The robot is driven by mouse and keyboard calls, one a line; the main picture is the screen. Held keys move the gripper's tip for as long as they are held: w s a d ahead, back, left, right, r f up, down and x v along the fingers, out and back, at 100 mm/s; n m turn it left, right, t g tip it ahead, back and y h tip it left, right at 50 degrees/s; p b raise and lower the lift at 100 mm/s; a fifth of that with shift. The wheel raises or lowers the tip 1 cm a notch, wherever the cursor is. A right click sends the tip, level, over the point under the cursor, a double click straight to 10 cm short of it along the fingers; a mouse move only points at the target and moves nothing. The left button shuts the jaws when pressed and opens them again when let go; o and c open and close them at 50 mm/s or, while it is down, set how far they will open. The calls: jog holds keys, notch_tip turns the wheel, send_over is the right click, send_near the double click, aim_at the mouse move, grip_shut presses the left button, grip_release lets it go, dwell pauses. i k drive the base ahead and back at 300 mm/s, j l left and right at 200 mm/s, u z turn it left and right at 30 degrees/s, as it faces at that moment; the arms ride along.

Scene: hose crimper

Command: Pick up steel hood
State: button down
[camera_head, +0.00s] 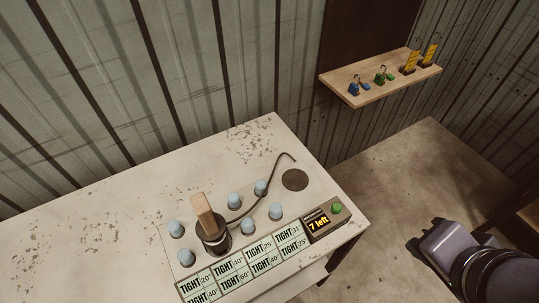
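I cannot make out any part that is clearly a steel hood in the head view. On the bench, a dark round fitting (214,239) with an upright wooden handle (203,214) stands among several light-blue capped posts (234,200). A thin dark hose (262,186) curves from near it towards a dark round disc (295,180). A grey, rounded part of my arm with black rings shows at the lower right, off the bench. No gripper fingers can be made out.
The pale worn bench (110,225) has free room on its left. A wooden shelf (348,92) holds blue, green and yellow hooked items.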

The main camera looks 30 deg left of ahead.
aim_at(211, 228)
jog(key=u, duration=1.25)
